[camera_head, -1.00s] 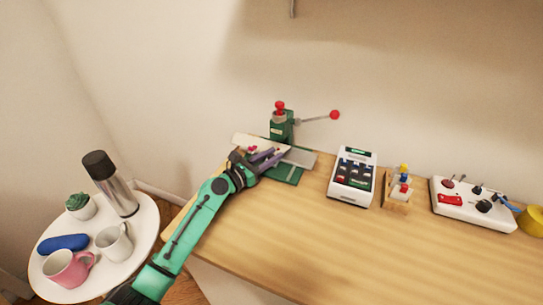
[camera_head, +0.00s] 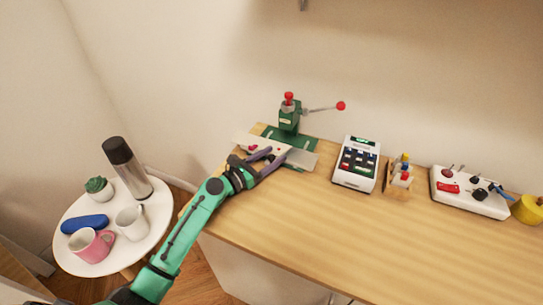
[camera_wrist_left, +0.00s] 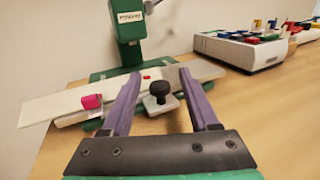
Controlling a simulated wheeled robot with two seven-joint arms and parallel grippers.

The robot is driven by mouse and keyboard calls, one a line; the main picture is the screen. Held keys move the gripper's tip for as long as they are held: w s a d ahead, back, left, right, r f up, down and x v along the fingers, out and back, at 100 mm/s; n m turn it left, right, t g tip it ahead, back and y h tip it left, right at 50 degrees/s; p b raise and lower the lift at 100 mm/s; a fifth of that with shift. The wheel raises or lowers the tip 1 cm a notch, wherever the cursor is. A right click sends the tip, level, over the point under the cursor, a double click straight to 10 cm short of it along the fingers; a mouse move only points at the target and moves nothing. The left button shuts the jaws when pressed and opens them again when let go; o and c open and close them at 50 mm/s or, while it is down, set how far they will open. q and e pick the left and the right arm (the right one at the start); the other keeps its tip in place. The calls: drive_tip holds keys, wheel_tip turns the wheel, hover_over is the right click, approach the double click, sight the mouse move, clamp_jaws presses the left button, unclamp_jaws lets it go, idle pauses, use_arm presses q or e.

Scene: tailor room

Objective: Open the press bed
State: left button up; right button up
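The green press (camera_head: 289,119) stands at the back of the wooden table, with a red top knob and a lever ending in a red ball. Its pale flat bed (camera_head: 303,158) lies in front of the press column, with green base showing behind it. In the left wrist view the bed (camera_wrist_left: 207,72) carries a small pink piece at left, and a black knob (camera_wrist_left: 160,92) at its front edge. My left gripper (camera_head: 274,157) is at the bed's front. Its purple fingers are apart on either side of the knob, with gaps to it. My right gripper is out of view.
A white keypad device (camera_head: 356,166), a small wooden stand (camera_head: 399,179) and a white control box (camera_head: 468,192) stand to the right. A round white side table (camera_head: 160,217) with a flask (camera_head: 128,168) and mugs is at left. The table front is clear.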

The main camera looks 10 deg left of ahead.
use_arm(q)
drive_tip(key=b+v, duration=0.2)
drive_tip(key=v, duration=1.2)
drive_tip(key=shift+f, duration=0.1)
drive_tip(key=shift+s+a, duration=0.2)
